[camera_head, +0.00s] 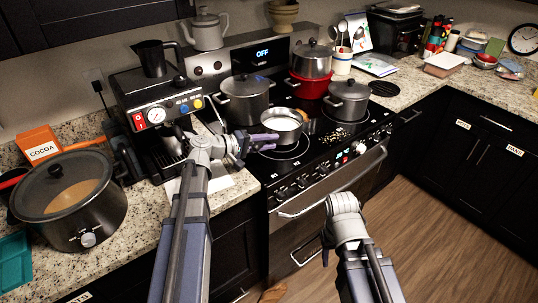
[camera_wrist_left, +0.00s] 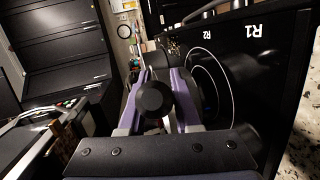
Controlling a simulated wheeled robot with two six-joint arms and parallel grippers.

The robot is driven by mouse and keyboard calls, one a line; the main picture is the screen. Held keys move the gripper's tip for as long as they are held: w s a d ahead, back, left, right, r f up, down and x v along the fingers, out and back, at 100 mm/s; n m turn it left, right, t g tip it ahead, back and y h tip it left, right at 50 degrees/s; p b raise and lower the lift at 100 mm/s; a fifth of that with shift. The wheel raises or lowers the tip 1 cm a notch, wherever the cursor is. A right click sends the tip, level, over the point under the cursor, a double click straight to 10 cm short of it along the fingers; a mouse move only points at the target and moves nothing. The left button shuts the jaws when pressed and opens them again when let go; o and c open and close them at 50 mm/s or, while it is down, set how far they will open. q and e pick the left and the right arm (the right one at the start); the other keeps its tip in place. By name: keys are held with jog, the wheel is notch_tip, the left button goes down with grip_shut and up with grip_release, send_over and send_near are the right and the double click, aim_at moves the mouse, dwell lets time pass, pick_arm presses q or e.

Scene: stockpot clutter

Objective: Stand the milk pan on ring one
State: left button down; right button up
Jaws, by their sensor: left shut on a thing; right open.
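The milk pan (camera_head: 283,121) is small, with a pale inside, and appears level over the front left part of the stove. My left gripper (camera_head: 264,141) is shut on its handle, whose dark rounded end (camera_wrist_left: 154,98) shows between the purple fingers in the left wrist view. A ring outline (camera_head: 291,150) shows just in front of the pan. I cannot tell whether the pan touches the cooktop. The wrist view shows the label R1 (camera_wrist_left: 257,31) and the label R2 (camera_wrist_left: 207,36). My right gripper (camera_head: 312,250) is open and empty, low in front of the oven.
A lidded grey stockpot (camera_head: 246,98) stands behind and left of the pan. A grey pot (camera_head: 347,99) stands to the right, and a red pot (camera_head: 309,86) with another lidded pot on it stands behind. A coffee machine (camera_head: 160,115) is close left of my left gripper.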

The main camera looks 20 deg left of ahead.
pick_arm(q)
jog(key=shift+f+b, duration=1.9)
jog(key=shift+r, duration=0.1)
jog(key=c, duration=0.6)
grip_release()
jog(key=shift+s+a+r, duration=0.1)
jog(key=shift+s+a, duration=0.1)
jog(key=p+v, duration=0.3)
jog(key=v, duration=0.8)
jog(key=shift+s+a, duration=0.1)
jog(key=shift+a, duration=0.1)
